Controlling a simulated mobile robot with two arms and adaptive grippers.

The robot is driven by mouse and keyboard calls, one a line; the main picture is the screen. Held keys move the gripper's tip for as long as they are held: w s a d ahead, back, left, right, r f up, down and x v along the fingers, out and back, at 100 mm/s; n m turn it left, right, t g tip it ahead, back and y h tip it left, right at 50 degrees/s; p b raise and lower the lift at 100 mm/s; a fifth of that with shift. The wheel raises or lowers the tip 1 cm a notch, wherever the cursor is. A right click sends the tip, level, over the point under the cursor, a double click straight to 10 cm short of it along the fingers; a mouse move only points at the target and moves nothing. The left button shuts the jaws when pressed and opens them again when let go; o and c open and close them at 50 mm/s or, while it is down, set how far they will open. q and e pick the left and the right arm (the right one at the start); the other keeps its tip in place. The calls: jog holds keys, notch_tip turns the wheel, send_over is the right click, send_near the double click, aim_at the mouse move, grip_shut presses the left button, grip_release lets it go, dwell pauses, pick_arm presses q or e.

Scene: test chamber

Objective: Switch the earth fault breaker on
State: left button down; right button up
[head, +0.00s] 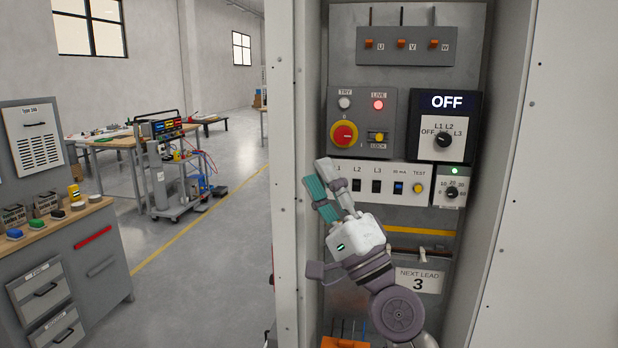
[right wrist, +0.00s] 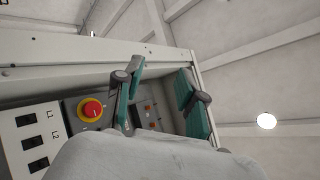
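The breaker row (head: 435,175) is a white strip in the cabinet, in the head view. Its 30 mA switch (head: 398,188), apparently the earth fault breaker, is blue, with a yellow TEST button (head: 418,188) to its right. I cannot tell its lever position. My right gripper (head: 322,172) is in front of the strip's left end, left of the 30 mA switch, and covers the L1 switch in the head view. In the right wrist view, its teal fingers (right wrist: 160,95) are apart with nothing between them. My left gripper is not in view.
Above the strip are a red-yellow rotary switch (head: 344,134), a lit LIVE lamp (head: 378,104) and a selector (head: 443,139) under an OFF display (head: 447,102). A green lamp (head: 454,170) is lit above a small dial. The cabinet's side wall (head: 287,180) stands close left of my gripper.

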jog(key=shift+s+a+r+n+g+y, duration=0.1)
jog(key=shift+s+a+n+g+y, duration=0.1)
jog(key=shift+a+n+g+y, duration=0.35)
jog(key=shift+s+a+n+g+y, duration=0.1)
jog(key=shift+s+n+g, duration=0.15)
jog(key=shift+n, duration=0.45)
jog(key=shift+s+a+r+n+g+y, duration=0.15)
jog(key=shift+a+n+g+y, duration=0.15)
jog(key=shift+n+g, duration=0.3)
jog(key=shift+f, duration=0.1)
jog(key=s+a+p, duration=0.3)
jog(key=s+p, duration=0.6)
jog(key=s, duration=0.4)
jog(key=shift+s, duration=0.3)
